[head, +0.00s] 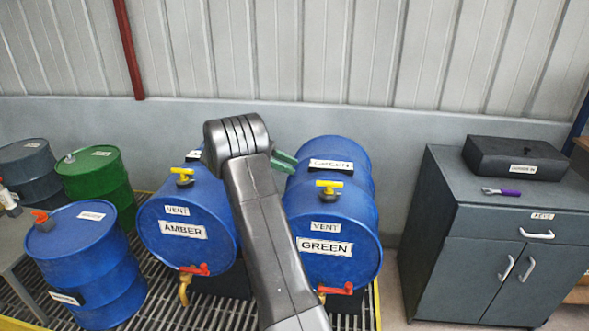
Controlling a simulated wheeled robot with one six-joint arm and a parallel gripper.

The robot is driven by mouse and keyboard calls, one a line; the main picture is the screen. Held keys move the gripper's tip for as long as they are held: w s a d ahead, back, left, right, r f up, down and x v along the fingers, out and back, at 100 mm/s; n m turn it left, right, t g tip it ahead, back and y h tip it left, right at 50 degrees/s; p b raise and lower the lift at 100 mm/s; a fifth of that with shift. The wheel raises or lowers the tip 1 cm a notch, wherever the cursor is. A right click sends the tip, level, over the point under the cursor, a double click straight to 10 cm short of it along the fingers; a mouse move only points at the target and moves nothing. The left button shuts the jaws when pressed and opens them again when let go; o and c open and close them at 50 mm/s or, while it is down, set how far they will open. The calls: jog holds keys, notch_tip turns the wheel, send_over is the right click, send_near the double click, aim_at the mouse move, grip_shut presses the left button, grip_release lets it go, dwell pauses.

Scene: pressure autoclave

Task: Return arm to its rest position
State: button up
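My arm (265,230) rises from the bottom middle and bends at a dark grey joint (238,136) in front of the drums. Small green pieces (284,161) show just right of this joint; they look like part of my gripper, but most of it is hidden behind the arm. I cannot tell whether it is open or shut, or whether it holds anything. The blue AMBER drum (160,255) lies left of the arm and the blue GREEN drum (350,265) right of it. Both have yellow vent valves and red tap handles.
A blue drum (85,270), a green drum (95,185) and a dark drum (30,170) stand at left. A grey cabinet (455,255) at right bears a black case (490,155) and a purple-handled tool (508,192). The wall is behind; floor shows between drums and cabinet.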

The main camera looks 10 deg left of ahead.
aim_at(328, 182)
jog(key=shift+d, duration=0.15)
jog(key=p+x, duration=0.2)
jog(key=x, duration=1.2)
jog(key=shift+r, duration=0.1)
jog(key=shift+t+b, duration=0.3)
jog(key=shift+b, duration=0.05)
jog(key=shift+n, duration=0.4)
jog(key=shift+r+m+p, duration=0.1)
jog(key=shift+m+p, duration=0.2)
